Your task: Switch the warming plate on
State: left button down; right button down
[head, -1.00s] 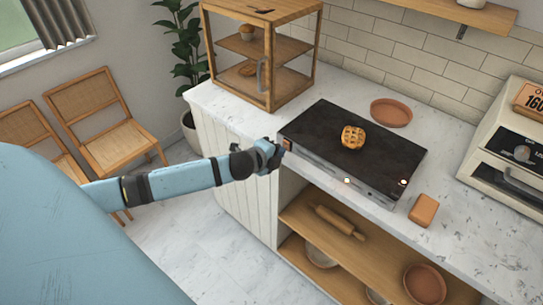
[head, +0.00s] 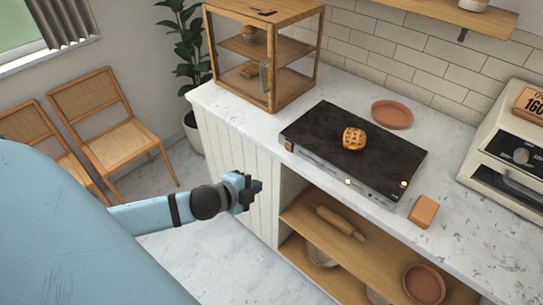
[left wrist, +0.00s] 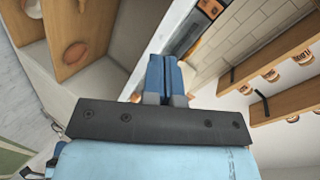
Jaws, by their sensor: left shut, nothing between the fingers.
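The warming plate (head: 310,130) is a flat black slab with a grey front face, on the marble counter. A round lattice-topped pastry (head: 354,138) sits on it. A small copper-coloured square (head: 289,145) is at the left end of its front face. A small pale light (head: 348,182) shows on the front, and another glows at the right corner (head: 404,184). My left gripper (head: 257,186) is shut and empty, in front of the counter, below and left of the plate, apart from it. Its blue fingers (left wrist: 165,75) are together in the left wrist view. My right gripper is not in view.
A wooden display case (head: 265,55) stands behind the plate at left. A terracotta dish (head: 392,114), an orange-brown block (head: 424,211) and an oven (head: 510,150) are on the counter. Open shelves below hold a rolling pin (head: 339,223) and bowls. Chairs stand at left.

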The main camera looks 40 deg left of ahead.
pick_arm(q)
jog(key=s+d+f+n+p, duration=0.2)
jog(key=s+d+n+p, duration=0.1)
jog(key=s+d+n, duration=0.2)
jog(key=s+d+f+n+g+h+p, duration=0.1)
jog(key=s+d+f+n+p, duration=0.2)
jog(key=s+d+n, duration=0.3)
jog(key=d+n, duration=0.1)
jog(key=d, duration=0.3)
jog(key=shift+f+n+p, duration=0.15)
jog(key=shift+n+p, duration=0.15)
